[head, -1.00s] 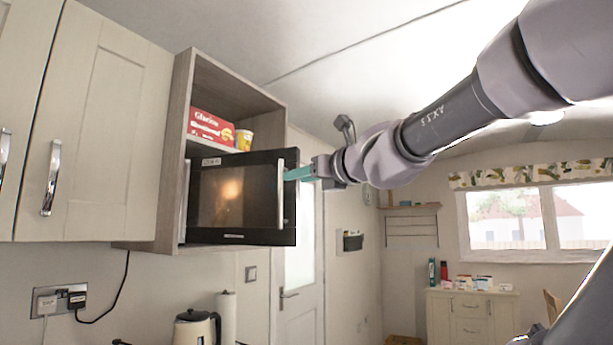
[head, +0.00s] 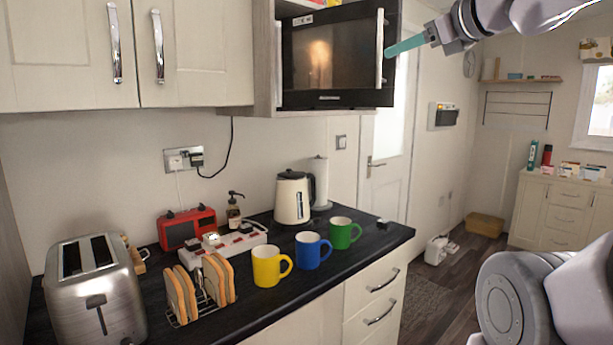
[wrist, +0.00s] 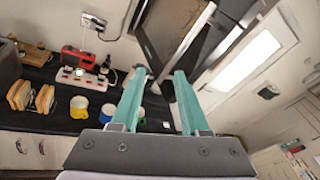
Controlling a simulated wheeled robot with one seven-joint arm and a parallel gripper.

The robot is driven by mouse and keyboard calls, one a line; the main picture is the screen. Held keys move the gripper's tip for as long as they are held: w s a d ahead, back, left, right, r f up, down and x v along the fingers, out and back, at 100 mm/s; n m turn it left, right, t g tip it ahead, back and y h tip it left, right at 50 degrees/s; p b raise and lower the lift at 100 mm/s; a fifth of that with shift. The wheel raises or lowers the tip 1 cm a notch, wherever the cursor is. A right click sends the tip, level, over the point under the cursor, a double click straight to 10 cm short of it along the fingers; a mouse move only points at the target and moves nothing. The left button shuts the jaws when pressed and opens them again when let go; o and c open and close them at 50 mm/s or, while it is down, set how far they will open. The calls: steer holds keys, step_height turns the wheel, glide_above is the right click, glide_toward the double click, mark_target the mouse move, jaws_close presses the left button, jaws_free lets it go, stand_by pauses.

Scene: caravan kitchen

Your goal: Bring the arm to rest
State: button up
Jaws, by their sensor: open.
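My gripper (head: 408,46) is at the top of the head view, just right of the microwave (head: 330,55) and its vertical handle (head: 380,47). In the wrist view my gripper (wrist: 160,82) shows two teal fingers spread apart with nothing held between them. The microwave handle (wrist: 195,42) lies beyond the fingertips in that view. In the head view a small gap shows between the teal fingers and the handle. The microwave door looks closed. My arm reaches in from the upper right.
The dark worktop (head: 235,325) below holds a toaster (head: 92,290), a toast rack (head: 205,300), yellow (head: 268,266), blue (head: 308,250) and green (head: 342,232) mugs, and a kettle (head: 293,198). Wall cupboards (head: 70,55) are at left. Open floor lies right of the worktop.

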steer(key=s+d+f+n+g+h, duration=0.2)
steer(key=f+n+g, duration=0.2)
steer(key=f+n, duration=0.5)
steer(key=s+d+f+n+g+h, duration=0.2)
steer(key=s+f+n+g, duration=0.1)
steer(key=f+n, duration=0.6)
steer(key=n+g, duration=0.1)
steer(key=n, duration=0.3)
steer(key=shift+s+d+f+h, duration=0.3)
